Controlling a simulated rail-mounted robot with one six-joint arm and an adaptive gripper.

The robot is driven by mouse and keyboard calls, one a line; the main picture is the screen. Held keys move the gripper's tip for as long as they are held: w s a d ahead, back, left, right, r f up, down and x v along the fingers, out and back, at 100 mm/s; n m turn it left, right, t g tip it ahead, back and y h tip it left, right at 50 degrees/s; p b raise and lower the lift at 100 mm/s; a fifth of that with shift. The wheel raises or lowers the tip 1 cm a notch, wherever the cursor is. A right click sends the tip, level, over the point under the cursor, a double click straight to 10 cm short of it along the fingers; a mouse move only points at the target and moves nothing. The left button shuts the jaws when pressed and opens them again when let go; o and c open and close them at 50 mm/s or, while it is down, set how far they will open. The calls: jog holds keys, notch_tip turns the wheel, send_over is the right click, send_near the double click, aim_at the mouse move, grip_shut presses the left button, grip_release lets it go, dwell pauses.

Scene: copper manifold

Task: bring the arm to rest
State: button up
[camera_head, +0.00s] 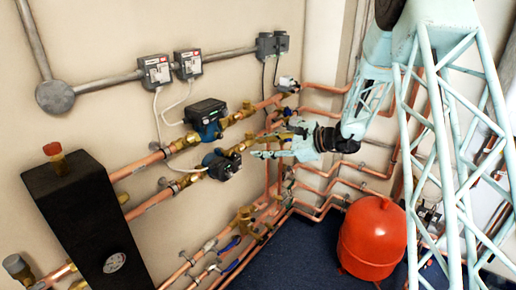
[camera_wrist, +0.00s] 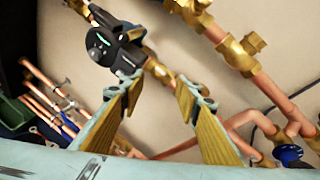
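My gripper (camera_head: 264,148) is held out in front of the copper pipework on the wall, its fingers pointing left in the head view. In the wrist view the two yellow-padded fingers of my gripper (camera_wrist: 160,90) stand apart with nothing between them. Beyond them is a black round pump (camera_wrist: 112,45) with brass fittings. In the head view a lower pump (camera_head: 221,163) is just left of the fingertips. I cannot tell the exact gap, and see no grip on it.
An upper pump (camera_head: 206,117) sits above the lower one. Copper pipes (camera_head: 320,183) run along both walls. A red tank (camera_head: 373,237) stands on the dark blue floor (camera_head: 303,262). A black box with a gauge (camera_head: 85,220) is at front left.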

dwell(0.4)
jog(key=s+a+r+n+g+h, duration=0.1)
jog(key=s+r+n+g, duration=0.15)
jog(key=s+r, duration=0.6)
jog(key=s+r+n+g+h, duration=0.1)
jog(key=s+r+n, duration=0.25)
jog(key=s, duration=0.95)
jog(key=s+a+r+n+g+h, duration=0.15)
jog(key=s+r+n, duration=0.3)
jog(key=s, duration=0.65)
jog(key=s+d+r+n+h, duration=0.1)
jog(key=s+d+n+h, duration=0.1)
jog(key=s+d, duration=0.4)
jog(key=s+d+r+n+t+h, duration=0.1)
jog(key=s+d+n+h, duration=0.2)
jog(key=s, duration=1.1)
jog(key=s+d+r+n+t+h, duration=0.1)
jog(key=s+d+n+h, duration=0.1)
jog(key=s+d, duration=0.8)
jog(key=shift+n+h, duration=0.35)
jog(key=shift+h, duration=0.4)
jog(key=shift+a+r, duration=0.1)
